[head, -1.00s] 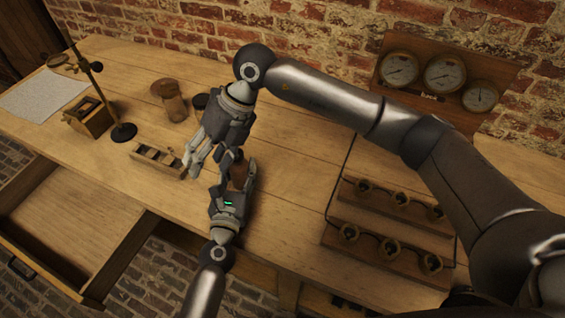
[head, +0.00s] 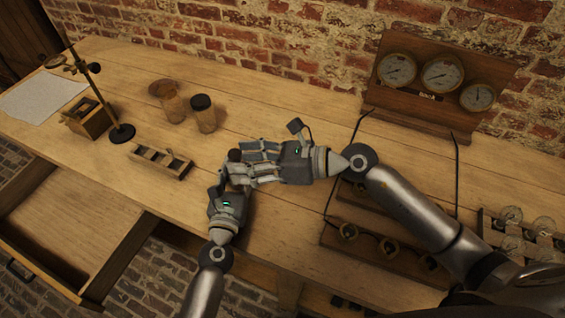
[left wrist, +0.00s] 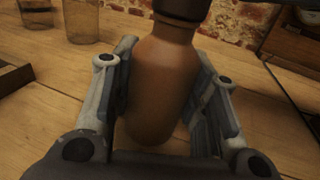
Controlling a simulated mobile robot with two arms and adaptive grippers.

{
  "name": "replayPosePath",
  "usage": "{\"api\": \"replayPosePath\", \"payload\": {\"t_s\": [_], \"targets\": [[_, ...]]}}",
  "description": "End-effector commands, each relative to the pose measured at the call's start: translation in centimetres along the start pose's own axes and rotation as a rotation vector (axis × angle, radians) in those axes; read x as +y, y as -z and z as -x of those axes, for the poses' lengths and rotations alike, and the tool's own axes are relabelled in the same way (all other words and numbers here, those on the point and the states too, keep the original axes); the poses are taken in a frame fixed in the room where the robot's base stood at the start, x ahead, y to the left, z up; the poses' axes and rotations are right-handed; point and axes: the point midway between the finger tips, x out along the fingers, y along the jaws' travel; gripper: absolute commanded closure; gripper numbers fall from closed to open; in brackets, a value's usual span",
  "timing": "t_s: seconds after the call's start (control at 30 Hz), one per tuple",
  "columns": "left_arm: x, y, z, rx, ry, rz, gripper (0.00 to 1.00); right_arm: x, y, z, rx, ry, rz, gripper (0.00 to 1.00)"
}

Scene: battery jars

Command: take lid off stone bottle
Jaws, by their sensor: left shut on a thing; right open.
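My left gripper (head: 232,188) is shut on the brown stone bottle (left wrist: 162,85), with its fingers on both sides of the body. The bottle stands nearly upright in the left wrist view, leaning slightly. Its dark lid (left wrist: 180,9) is on the neck, cut by the top edge of that view. In the head view the dark top of the lid (head: 235,155) shows beside the right fingers, and most of the bottle is hidden. My right gripper (head: 240,168) is open, lying level from the right with its fingers at the bottle's top. Contact with the lid is unclear.
Two glass jars (head: 204,117) (head: 172,106) stand at the back, the right one dark-lidded. A gauge panel (head: 425,95) and terminal boards (head: 370,244) are right.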

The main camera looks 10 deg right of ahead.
Motion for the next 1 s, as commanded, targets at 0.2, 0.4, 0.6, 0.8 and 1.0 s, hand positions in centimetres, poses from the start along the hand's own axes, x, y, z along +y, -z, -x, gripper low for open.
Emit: {"api": "replayPosePath", "payload": {"t_s": [0.2, 0.4, 0.6, 0.8, 1.0], "targets": [[0.0, 0.0, 0.0, 0.001, 0.001, 0.0, 1.0, -1.4, 1.9, 3.9, -0.058, 0.135, 0.088, 0.45], [0.0, 0.0, 0.0, 0.001, 0.001, 0.0, 1.0, -2.2, 2.7, 6.1, -0.073, 0.21, 0.149, 0.45], [0.0, 0.0, 0.0, 0.001, 0.001, 0.0, 1.0, -2.6, 2.7, 5.9, -0.078, 0.231, 0.166, 0.45], [0.0, 0.0, 0.0, 0.0, 0.001, 0.0, 1.0, -3.3, 2.3, 2.8, -0.081, 0.229, 0.165, 0.45], [0.0, 0.0, 0.0, 0.0, 0.0, 0.0, 1.0, -4.1, 2.0, -1.0, -0.08, 0.229, 0.163, 0.45]]}}
